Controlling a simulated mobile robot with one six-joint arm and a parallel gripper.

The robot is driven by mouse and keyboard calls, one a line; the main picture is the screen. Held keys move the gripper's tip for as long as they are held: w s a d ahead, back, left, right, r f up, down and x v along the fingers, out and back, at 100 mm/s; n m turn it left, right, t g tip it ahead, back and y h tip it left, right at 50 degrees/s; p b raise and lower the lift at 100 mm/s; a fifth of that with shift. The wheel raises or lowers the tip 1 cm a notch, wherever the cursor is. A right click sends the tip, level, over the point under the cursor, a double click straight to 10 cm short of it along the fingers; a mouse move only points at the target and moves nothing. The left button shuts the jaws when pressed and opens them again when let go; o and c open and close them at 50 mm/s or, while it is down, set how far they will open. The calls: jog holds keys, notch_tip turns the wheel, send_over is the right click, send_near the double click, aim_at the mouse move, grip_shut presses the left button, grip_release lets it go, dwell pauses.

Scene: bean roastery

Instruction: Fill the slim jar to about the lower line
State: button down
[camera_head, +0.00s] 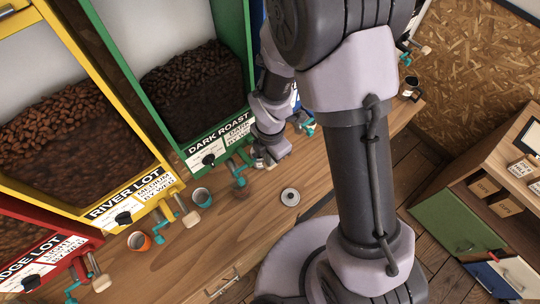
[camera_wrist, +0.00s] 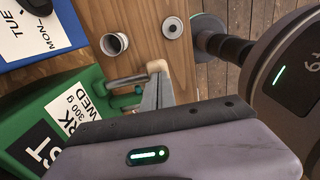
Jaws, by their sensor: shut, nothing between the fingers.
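My gripper (camera_head: 268,160) is shut and empty in front of the green DARK ROAST bin (camera_head: 190,95). In the wrist view its fingers (camera_wrist: 157,88) are at or close to a pale wooden knob (camera_wrist: 157,66) on a metal lever of the green bin; I cannot tell whether they touch. A small whitish open vessel (camera_wrist: 114,43) with a dark inside stands on the counter beyond the lever in the wrist view. I cannot tell whether it is the slim jar, and no lower line shows. My arm hides part of the counter in the head view.
A teal cup (camera_head: 202,197), an orange cup (camera_head: 139,241) and a round grey lid-like disc (camera_head: 290,197) are on the wooden counter (camera_head: 250,232). Yellow RIVER LOT (camera_head: 130,120) and red (camera_head: 50,243) bins stand at left. A dark mug (camera_head: 410,87) sits at the far end.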

aim_at(272, 168)
jog(key=shift+s+d+f+b, duration=0.1)
jog(key=shift+s+f+b, duration=0.05)
jog(key=shift+f+b, duration=0.6)
jog(key=shift+s+d+f+b, duration=0.1)
jog(key=shift+s+f+b, duration=0.05)
jog(key=shift+f+b, duration=0.55)
notch_tip(272, 168, down, 2)
jog(key=b, duration=0.2)
jog(key=shift+b, duration=0.4)
jog(key=shift+s, duration=0.15)
jog(key=shift+s+d+f, duration=0.2)
jog(key=shift+s+f, duration=0.05)
jog(key=shift+w+r, duration=0.1)
jog(key=shift+w, duration=0.05)
dwell(1.9)
jog(key=shift+a, duration=0.1)
